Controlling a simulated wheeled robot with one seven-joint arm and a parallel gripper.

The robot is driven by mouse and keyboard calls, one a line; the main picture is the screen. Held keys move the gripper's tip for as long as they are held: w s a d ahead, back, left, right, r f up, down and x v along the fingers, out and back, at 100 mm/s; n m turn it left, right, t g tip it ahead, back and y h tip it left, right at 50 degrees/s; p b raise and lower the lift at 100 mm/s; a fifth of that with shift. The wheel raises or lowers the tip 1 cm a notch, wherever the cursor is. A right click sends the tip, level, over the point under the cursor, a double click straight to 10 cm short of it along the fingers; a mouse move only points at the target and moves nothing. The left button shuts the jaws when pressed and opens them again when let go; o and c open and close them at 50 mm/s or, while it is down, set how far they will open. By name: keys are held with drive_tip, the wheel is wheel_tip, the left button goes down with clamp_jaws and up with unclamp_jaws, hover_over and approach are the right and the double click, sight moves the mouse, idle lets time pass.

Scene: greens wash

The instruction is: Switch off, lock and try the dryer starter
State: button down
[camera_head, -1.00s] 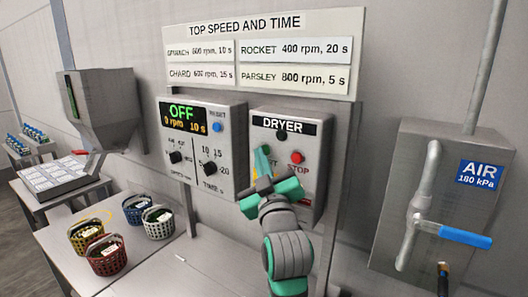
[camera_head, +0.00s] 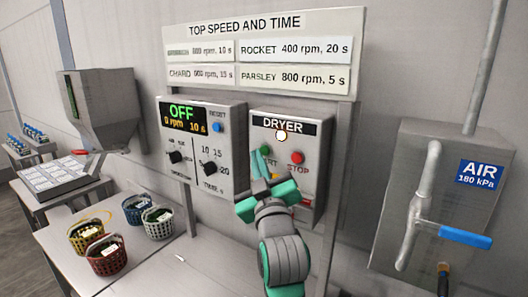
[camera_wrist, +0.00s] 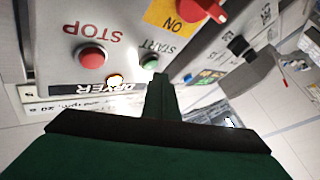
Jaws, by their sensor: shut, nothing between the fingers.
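The dryer starter (camera_head: 318,170) is a grey box on the wall frame, labelled DRYER. Its round lamp (camera_head: 281,136) glows whitish orange. The lit lamp also shows in the wrist view (camera_wrist: 114,81). The red STOP button (camera_head: 297,158) is clear of my gripper. The START button (camera_wrist: 150,63) is just beyond my fingertips. A red switch handle (camera_wrist: 194,9) stands beside a yellow ON label in the wrist view; in the head view my gripper mostly hides it. My gripper (camera_head: 257,160) is shut and empty at START; whether it touches the button I cannot tell.
The speed and time box (camera_head: 203,140) to the left reads OFF, 0 rpm, 10 s. An AIR box (camera_head: 440,170) with a blue-handled valve (camera_head: 465,237) is at right. Several baskets stand on the bench (camera_head: 65,232) at lower left. A hopper (camera_head: 105,105) is behind.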

drive_tip(key=shift+s+a, duration=0.1)
drive_tip(key=s+a, duration=0.1)
drive_tip(key=s, duration=0.1)
drive_tip(key=s+a, duration=0.2)
idle(0.7)
drive_tip(key=shift+d, duration=0.1)
idle(0.4)
